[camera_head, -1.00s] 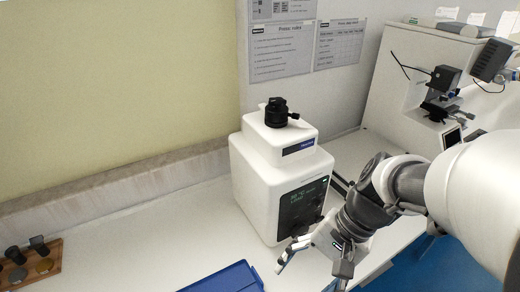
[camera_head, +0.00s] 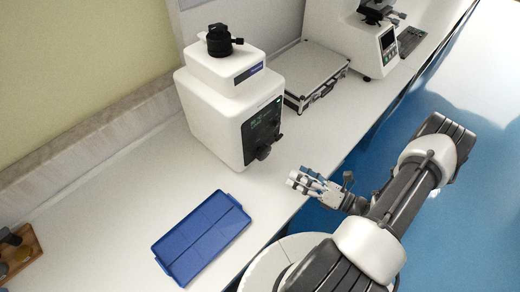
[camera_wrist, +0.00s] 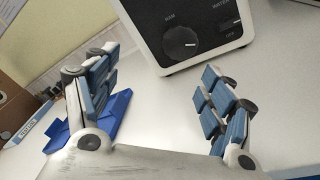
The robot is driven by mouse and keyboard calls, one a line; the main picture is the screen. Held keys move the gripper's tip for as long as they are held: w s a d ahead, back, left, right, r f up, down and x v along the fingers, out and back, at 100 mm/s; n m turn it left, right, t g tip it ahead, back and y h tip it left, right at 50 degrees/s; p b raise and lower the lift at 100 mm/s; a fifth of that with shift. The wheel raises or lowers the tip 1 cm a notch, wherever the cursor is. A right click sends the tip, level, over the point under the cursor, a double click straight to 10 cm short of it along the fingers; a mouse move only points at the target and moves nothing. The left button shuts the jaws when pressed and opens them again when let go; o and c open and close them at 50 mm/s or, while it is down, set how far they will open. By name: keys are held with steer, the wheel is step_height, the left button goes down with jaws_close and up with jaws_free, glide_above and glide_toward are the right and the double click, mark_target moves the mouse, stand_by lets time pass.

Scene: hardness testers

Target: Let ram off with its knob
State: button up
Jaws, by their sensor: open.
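The white press-like machine (camera_head: 205,112) stands on the bench, with a dark front panel and a black cap on top. Its round black ram knob (camera_wrist: 180,43), under the word RAM, shows in the wrist view with a light pointer mark towards the lower right. In the head view the knob (camera_head: 263,152) sits low on the front panel. My gripper (camera_head: 303,181) is in front of the panel, to the right of and below the knob in the picture. Its fingers are spread and empty, and the knob lies beyond the fingertips, apart from them.
A water switch (camera_wrist: 235,20) marked OFF below sits right of the knob. A blue tray (camera_head: 203,238) lies on the bench in front of the machine. A silver case (camera_head: 312,72) and another tester (camera_head: 345,35) stand to the right. A wooden holder (camera_head: 22,258) is at far left.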

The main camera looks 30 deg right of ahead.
mark_target(266, 154)
steer(key=f+m, duration=0.1)
steer(key=m+h, duration=0.1)
steer(key=s+f+m+t+h, duration=0.1)
steer(key=shift+d+f, duration=0.3)
steer(key=shift+d, duration=0.1)
steer(key=shift+w+f, duration=0.15)
steer(key=shift+f, duration=0.05)
steer(key=b+x, duration=0.1)
steer(key=x, duration=1.6)
steer(key=shift+w+d+r+b, duration=0.1)
steer(key=shift+w+d+b, duration=0.1)
steer(key=shift+b, duration=0.15)
steer(key=shift+c, duration=0.5)
steer(key=c, duration=1)
